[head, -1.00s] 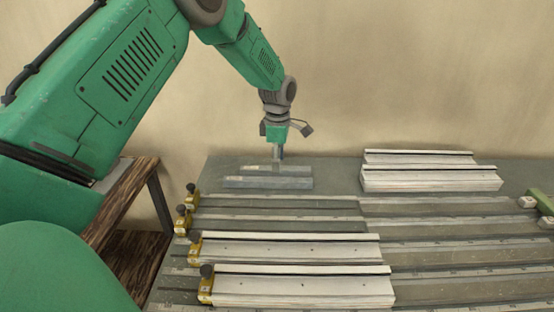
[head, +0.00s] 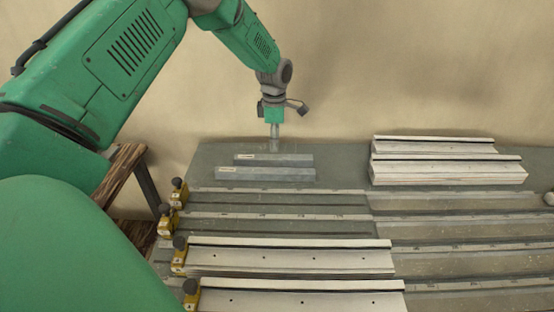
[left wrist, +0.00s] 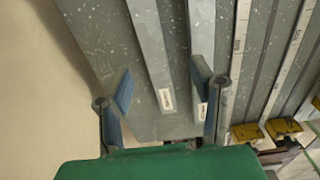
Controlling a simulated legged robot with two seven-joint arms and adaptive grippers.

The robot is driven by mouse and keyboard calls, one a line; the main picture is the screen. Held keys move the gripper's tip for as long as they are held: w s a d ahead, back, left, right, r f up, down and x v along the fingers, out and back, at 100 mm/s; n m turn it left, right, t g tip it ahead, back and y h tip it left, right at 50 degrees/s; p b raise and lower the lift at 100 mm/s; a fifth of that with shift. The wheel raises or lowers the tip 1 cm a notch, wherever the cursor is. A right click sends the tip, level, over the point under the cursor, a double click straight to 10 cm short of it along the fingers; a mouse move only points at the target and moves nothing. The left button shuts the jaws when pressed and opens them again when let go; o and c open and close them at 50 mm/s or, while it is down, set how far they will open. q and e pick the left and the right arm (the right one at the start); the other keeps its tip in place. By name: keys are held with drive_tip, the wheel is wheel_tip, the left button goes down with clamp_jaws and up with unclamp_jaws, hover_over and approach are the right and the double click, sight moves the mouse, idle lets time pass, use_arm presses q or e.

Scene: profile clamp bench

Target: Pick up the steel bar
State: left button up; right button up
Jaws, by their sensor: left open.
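Two grey steel bars lie side by side at the back left of the bench: a far bar (head: 285,160) and a near bar (head: 270,174). Each has a small pale label at its left end. My left gripper (head: 275,147) points down just behind the far bar in the head view, with nothing held. In the left wrist view, the open gripper (left wrist: 163,82) has its blue-padded fingers on either side of the far bar (left wrist: 152,50) in the picture. The right finger overlaps the near bar (left wrist: 202,40). I cannot tell the height of the fingertips above the bars.
Pale profiles (head: 450,172) are stacked at the back right. Two long pale profiles (head: 290,259) lie in front, with yellow clamps (head: 180,190) along the left side. A wall stands behind the bench. Grey bench surface (head: 340,160) is free right of the bars.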

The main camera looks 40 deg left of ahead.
sight(272, 156)
use_arm(q)
drive_tip(key=a+f, duration=0.1)
drive_tip(key=f, duration=0.1)
drive_tip(key=a+f, duration=0.1)
drive_tip(key=f, duration=0.1)
drive_tip(key=shift+a+f, duration=0.2)
drive_tip(key=f, duration=0.2)
drive_tip(key=d+f, duration=0.1)
drive_tip(key=shift+w+d+f, duration=0.1)
drive_tip(key=shift+w, duration=0.15)
drive_tip(key=shift+d+f, duration=0.1)
drive_tip(key=shift+d, duration=0.4)
drive_tip(key=shift+a, duration=0.3)
drive_tip(key=c, duration=0.9)
drive_tip(key=shift+a, duration=0.2)
clamp_jaws()
drive_tip(key=shift+s+a+f, duration=0.1)
drive_tip(key=shift+a+f, duration=0.05)
drive_tip(key=shift+a, duration=0.1)
drive_tip(key=shift+d, duration=0.1)
use_arm(e)
drive_tip(key=shift+a+r, duration=0.4)
drive_tip(key=shift+a, duration=0.35)
